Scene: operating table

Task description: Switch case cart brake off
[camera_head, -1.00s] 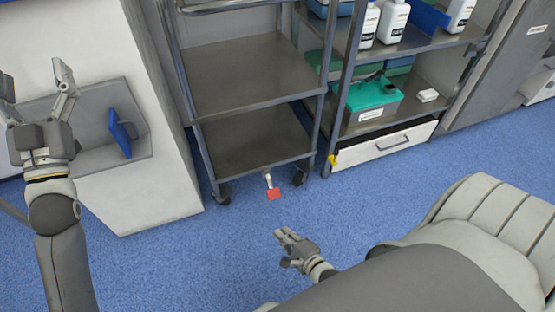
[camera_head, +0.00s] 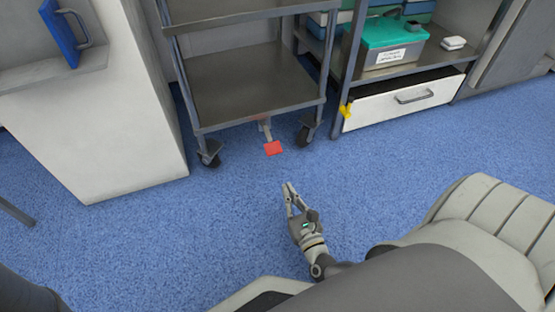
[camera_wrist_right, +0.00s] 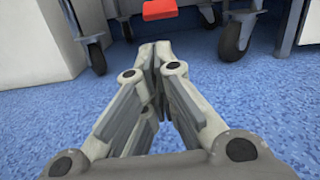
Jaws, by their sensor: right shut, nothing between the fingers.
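The case cart (camera_head: 250,85) is a grey metal shelf cart on black casters at the top middle of the head view. Its brake pedal (camera_head: 272,148) is a red plate on a metal arm at the cart's lower front edge. The pedal also shows at the top of the right wrist view (camera_wrist_right: 159,9), beyond the fingertips. My right gripper (camera_head: 289,185) is low over the floor, in front of the pedal and apart from it. Its fingers are shut with nothing between them, and they also show in the right wrist view (camera_wrist_right: 154,50). My left gripper is out of view.
Casters (camera_head: 209,152) stand on both sides of the pedal. A shelf unit with a white drawer (camera_head: 405,102) and a yellow item (camera_head: 346,110) is at right. A white cabinet (camera_head: 95,130) is at left. The blue floor around my right gripper is clear.

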